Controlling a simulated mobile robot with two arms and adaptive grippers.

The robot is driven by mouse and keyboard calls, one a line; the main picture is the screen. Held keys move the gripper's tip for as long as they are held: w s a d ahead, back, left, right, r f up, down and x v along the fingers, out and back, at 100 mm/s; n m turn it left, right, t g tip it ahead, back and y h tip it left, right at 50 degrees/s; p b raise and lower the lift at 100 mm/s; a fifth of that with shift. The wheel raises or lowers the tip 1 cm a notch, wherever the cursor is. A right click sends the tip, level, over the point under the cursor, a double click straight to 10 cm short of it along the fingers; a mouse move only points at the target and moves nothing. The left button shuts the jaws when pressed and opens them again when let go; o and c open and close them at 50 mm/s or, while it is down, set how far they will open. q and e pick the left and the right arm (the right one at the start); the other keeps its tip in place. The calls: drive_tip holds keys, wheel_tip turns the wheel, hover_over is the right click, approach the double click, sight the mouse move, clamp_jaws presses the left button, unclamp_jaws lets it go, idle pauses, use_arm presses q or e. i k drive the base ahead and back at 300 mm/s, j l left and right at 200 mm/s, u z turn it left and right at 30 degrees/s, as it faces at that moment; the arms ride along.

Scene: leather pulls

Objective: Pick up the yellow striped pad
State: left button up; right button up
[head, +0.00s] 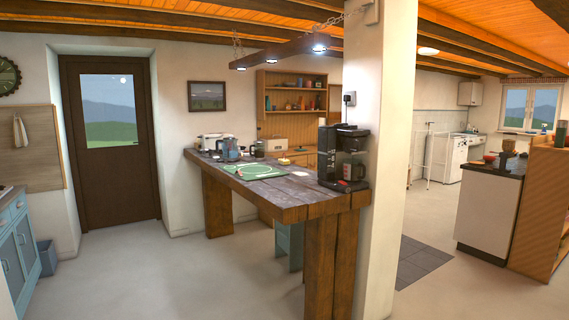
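I cannot make out a yellow striped pad anywhere in the head view. The dark wooden table (300,190) stands in the middle of the room. A green mat (262,171) with pale lines lies on it. A small yellowish item (284,161) sits behind the mat's right side, too small to identify. Neither of my grippers shows in this view.
A black coffee maker (352,160) stands at the table's right end, against a white pillar (385,220). A toaster and kettle (230,149) stand at its far left end. A blue bin (46,257) is at the left. The floor before the table is clear.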

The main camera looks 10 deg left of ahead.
sight(283, 161)
drive_tip(key=i+l+z, duration=0.2)
drive_tip(key=i+z, duration=0.7)
drive_tip(key=i+l+z, duration=0.3)
drive_tip(key=i, duration=0.75)
drive_tip(key=i+j+z, duration=0.15)
drive_tip(key=i+z, duration=0.15)
drive_tip(key=i, duration=0.8)
drive_tip(key=i+j+u, duration=0.1)
drive_tip(key=i+u, duration=0.15)
drive_tip(key=i, duration=0.3)
drive_tip(key=i+u, duration=0.3)
drive_tip(key=i, duration=0.25)
drive_tip(key=i+l+u, duration=0.25)
drive_tip(key=i, duration=0.3)
drive_tip(key=i+l+u, duration=0.25)
drive_tip(key=i, duration=0.3)
drive_tip(key=i+j+u, duration=0.2)
drive_tip(key=i+u, duration=0.15)
drive_tip(key=i, duration=0.3)
drive_tip(key=i+u, duration=0.35)
drive_tip(key=i, duration=0.3)
drive_tip(key=i+u, duration=0.35)
drive_tip(key=i, duration=0.3)
drive_tip(key=i+l+u, duration=0.35)
drive_tip(key=i, duration=0.25)
